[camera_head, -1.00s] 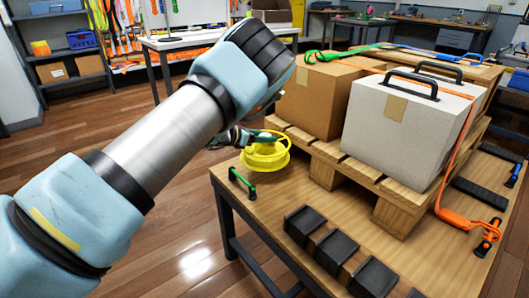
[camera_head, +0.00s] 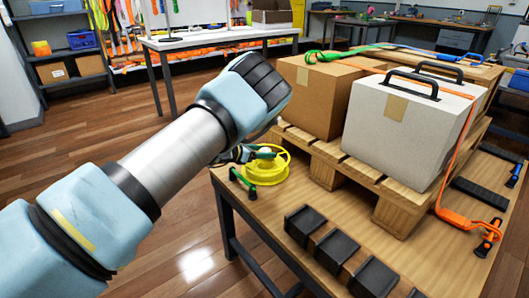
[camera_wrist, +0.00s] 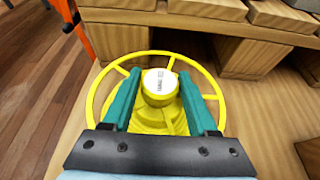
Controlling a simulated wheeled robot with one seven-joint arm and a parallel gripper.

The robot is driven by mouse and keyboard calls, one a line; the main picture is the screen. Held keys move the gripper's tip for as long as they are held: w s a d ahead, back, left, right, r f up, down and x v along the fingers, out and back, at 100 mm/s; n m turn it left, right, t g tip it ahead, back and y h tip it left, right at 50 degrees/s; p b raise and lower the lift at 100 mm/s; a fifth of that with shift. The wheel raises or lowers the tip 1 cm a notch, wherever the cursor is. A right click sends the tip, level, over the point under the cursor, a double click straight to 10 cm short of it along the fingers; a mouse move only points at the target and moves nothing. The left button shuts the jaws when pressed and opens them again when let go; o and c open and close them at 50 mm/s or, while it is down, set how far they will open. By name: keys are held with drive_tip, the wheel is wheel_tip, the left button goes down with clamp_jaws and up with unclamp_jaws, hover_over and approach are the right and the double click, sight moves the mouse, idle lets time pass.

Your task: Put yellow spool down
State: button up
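The yellow spool (camera_head: 266,172) is at the table's near-left corner, left of the pallet, flat and either resting on the wood or just above it. In the wrist view the spool (camera_wrist: 160,118) shows its spoked rim and a central hub with a white label. My gripper (camera_wrist: 160,80) reaches over the rim, its two green fingers closed against opposite sides of the hub. In the head view my gripper (camera_head: 262,153) is partly hidden behind the arm. The spool's underside is hidden.
The wooden pallet (camera_head: 398,214) carries a cardboard box (camera_head: 318,98) and a white box (camera_head: 402,125). A green-handled piece (camera_head: 242,182) stands just left of the spool. Several dark blocks (camera_head: 338,250) line the front of the table (camera_head: 275,222).

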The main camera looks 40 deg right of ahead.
drive_tip(key=o, duration=0.3)
drive_tip(key=shift+r, duration=0.2)
drive_tip(key=v, duration=1.2)
